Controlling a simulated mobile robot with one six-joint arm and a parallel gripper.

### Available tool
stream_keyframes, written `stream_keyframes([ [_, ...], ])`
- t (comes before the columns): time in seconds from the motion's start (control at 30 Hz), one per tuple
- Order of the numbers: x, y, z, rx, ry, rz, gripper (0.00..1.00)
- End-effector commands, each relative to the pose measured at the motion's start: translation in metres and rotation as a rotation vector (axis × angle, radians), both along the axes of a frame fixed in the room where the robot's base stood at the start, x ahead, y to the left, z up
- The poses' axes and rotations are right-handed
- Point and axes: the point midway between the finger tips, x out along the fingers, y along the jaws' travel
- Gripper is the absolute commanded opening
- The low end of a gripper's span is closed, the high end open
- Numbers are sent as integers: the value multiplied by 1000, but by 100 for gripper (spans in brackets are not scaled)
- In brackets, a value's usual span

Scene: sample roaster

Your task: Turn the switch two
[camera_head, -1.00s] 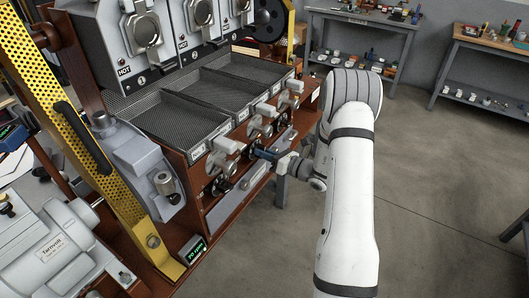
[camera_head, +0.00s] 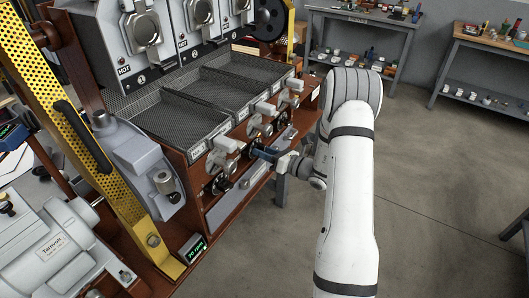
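The roaster's front panel carries three sets of metal handles and dark round fittings, one below each tray. The middle set (camera_head: 257,128) is below the second tray. My gripper (camera_head: 259,152) comes in from the right and points at the panel just below this middle set. Its dark fingers are at or close to the panel there. They and the fittings overlap, so I cannot tell whether they touch or hold a switch, or whether they are open. Switch two itself is not clearly seen behind the fingers.
The first set (camera_head: 222,165) is nearer, to the lower left; the third set (camera_head: 288,97) is farther, to the upper right. Mesh trays (camera_head: 178,118) lie above the panel. A yellow perforated post (camera_head: 105,150) stands at left. The floor (camera_head: 430,190) at right is clear.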

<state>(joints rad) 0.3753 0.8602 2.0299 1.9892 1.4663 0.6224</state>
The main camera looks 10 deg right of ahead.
Motion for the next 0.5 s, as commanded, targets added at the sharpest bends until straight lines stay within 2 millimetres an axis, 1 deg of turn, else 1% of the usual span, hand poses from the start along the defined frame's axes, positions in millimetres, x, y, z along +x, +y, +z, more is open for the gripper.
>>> stream_keyframes([
  [0.17, -10, -11, -1, 0, 0, -3, 38],
  [0.4, -40, -40, -1, 1, 1, -3, 38],
  [0.5, -49, -48, -1, 1, 1, -2, 38],
])
